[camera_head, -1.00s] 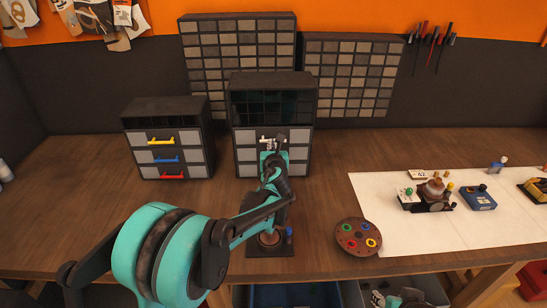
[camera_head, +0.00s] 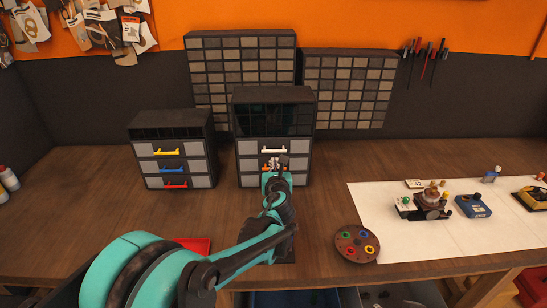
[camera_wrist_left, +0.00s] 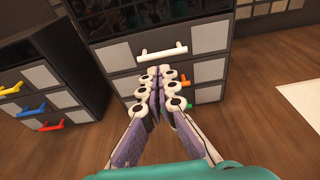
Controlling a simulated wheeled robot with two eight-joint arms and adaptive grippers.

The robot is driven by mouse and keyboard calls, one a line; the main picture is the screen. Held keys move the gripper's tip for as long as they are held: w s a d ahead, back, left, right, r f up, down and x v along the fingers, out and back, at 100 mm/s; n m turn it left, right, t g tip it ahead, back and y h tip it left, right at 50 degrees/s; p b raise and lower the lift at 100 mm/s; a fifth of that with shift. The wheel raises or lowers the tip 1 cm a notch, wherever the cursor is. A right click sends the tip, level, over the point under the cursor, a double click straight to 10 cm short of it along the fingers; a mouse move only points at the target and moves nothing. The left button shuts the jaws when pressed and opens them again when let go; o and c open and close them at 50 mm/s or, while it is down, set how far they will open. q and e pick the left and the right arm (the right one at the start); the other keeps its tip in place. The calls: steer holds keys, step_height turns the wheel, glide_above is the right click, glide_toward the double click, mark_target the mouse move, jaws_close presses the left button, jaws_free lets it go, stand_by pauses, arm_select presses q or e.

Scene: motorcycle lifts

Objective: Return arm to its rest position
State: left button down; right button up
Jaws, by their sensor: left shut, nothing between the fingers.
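My left arm comes in from the lower left in the head view. Its gripper (camera_head: 277,163) is in front of the taller drawer cabinet (camera_head: 241,150). In the left wrist view the gripper (camera_wrist_left: 166,75) has its pale, jointed fingers shut together with nothing between them. The fingertips are just below the white handle (camera_wrist_left: 162,51) of the cabinet's top drawer; I cannot tell whether they touch the drawer front. They partly hide an orange handle (camera_wrist_left: 186,80) and a green handle (camera_wrist_left: 188,104) lower down. The drawers look closed. My right gripper is not in view.
A smaller cabinet (camera_head: 140,133) with yellow, blue and red handles stands to the left. A red tray (camera_head: 197,244) lies behind my arm. A round palette (camera_head: 343,243) and a white sheet (camera_head: 400,243) with small parts are at right.

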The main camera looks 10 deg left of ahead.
arm_select(q)
steer(key=s+a+f+n+g+b, duration=0.1)
steer(key=s+a+f+n+g, duration=0.1)
steer(key=s+n, duration=0.65)
steer(key=s+a+f+n+g, duration=0.2)
steer(key=s+n, duration=0.5)
steer(key=s, duration=0.3)
steer(key=s+d+f+n+g+h+b, duration=0.1)
steer(key=s+f+n, duration=0.3)
steer(key=s+n, duration=0.4)
steer(key=s+d+f+n+g+h+b, duration=0.1)
steer(key=s+d+f+n+g+h, duration=0.2)
steer(key=s+n, duration=0.6)
steer(key=shift+f, duration=0.8)
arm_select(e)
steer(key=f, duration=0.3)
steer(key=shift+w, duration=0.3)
